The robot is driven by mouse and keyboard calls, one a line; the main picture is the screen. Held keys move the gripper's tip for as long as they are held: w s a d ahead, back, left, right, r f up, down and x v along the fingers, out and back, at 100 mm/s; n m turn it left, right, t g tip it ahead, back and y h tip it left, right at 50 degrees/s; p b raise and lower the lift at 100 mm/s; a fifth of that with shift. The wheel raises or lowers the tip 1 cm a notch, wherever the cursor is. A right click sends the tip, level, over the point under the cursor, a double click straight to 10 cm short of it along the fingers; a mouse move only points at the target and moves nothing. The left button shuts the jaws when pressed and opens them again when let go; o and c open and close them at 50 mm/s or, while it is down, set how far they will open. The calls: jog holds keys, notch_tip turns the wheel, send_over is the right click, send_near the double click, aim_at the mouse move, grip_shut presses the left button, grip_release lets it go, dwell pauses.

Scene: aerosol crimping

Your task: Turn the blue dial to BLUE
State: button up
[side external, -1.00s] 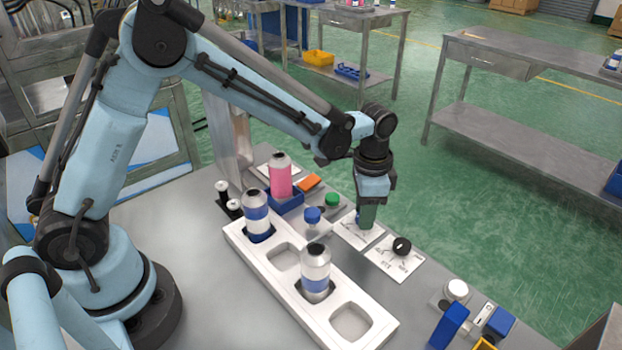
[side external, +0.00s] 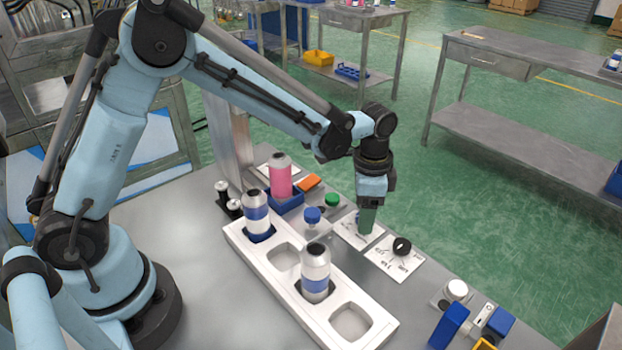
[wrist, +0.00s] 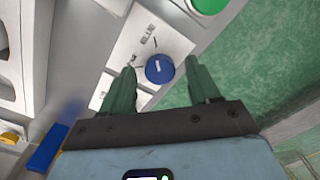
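The blue dial (wrist: 160,69) sits on a white label plate (wrist: 165,40) in the wrist view. A short white mark on the dial runs roughly up and down in that picture. Dark lettering reading BLUE is printed on the plate above the dial there. My gripper (wrist: 161,72) is open, with one green finger on each side of the dial and a visible gap on both sides. In the side view my gripper (side external: 367,222) points straight down over the plate (side external: 348,230), and its fingers mostly hide the dial.
A black dial (side external: 402,246) on its own plate stands close to the right of my gripper. A blue-topped knob (side external: 312,215) and a green button (side external: 332,200) are to the left. A white tray (side external: 262,267) with cans lies in front. A pink can (side external: 281,178) stands behind.

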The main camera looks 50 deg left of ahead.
notch_tip(320, 180, up, 12)
dwell(0.8)
notch_tip(320, 180, down, 12)
jog(key=shift+f, duration=0.1)
dwell(0.8)
